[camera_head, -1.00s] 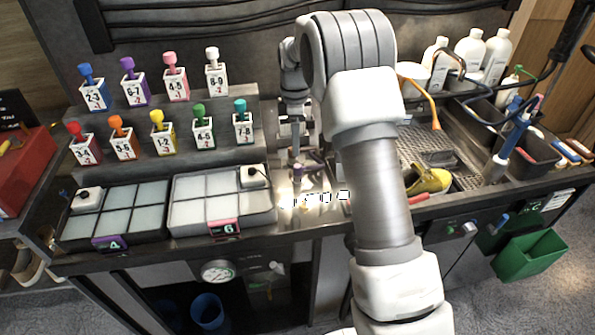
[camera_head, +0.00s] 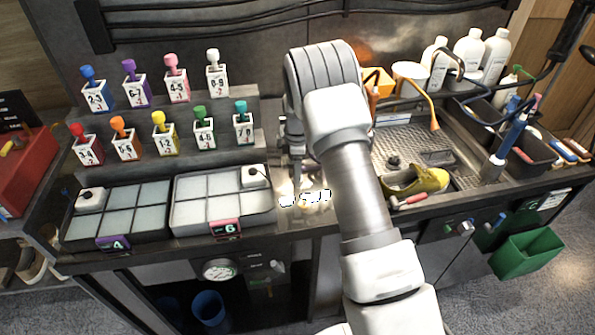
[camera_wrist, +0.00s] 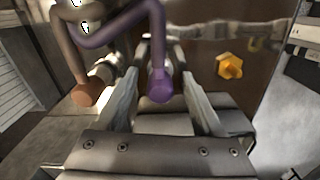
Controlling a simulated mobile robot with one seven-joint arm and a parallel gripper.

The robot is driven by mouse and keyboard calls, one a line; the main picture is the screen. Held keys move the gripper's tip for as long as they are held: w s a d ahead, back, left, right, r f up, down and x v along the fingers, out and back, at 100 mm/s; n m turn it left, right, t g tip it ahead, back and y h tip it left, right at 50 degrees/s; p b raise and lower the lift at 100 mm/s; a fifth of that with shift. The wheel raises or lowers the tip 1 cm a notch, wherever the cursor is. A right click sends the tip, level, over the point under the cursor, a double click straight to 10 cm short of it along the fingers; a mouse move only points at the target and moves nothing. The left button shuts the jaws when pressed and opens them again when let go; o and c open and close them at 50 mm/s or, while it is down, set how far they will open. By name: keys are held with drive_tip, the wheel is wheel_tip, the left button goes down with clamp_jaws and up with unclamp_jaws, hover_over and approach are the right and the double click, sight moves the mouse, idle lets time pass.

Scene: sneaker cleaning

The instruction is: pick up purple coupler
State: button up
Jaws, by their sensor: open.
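In the wrist view, the purple coupler (camera_wrist: 160,86) is a rounded purple end on a bent purple tube that rises to the upper left. It sits between the two grey fingers of my gripper (camera_wrist: 160,62), which are apart with a gap visible at their bases. I cannot tell whether either finger touches it. In the head view, my arm hides most of my gripper (camera_head: 297,172), and I cannot make out the coupler there.
In the wrist view, an orange-brown coupler (camera_wrist: 88,92) hangs close left and a yellow knob (camera_wrist: 230,66) lies right. In the head view, divided trays (camera_head: 220,200) are left of my gripper; a yellow shoe (camera_head: 425,180) is right.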

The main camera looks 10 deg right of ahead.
clamp_jaws()
drive_tip(key=shift+r, duration=0.15)
idle(0.4)
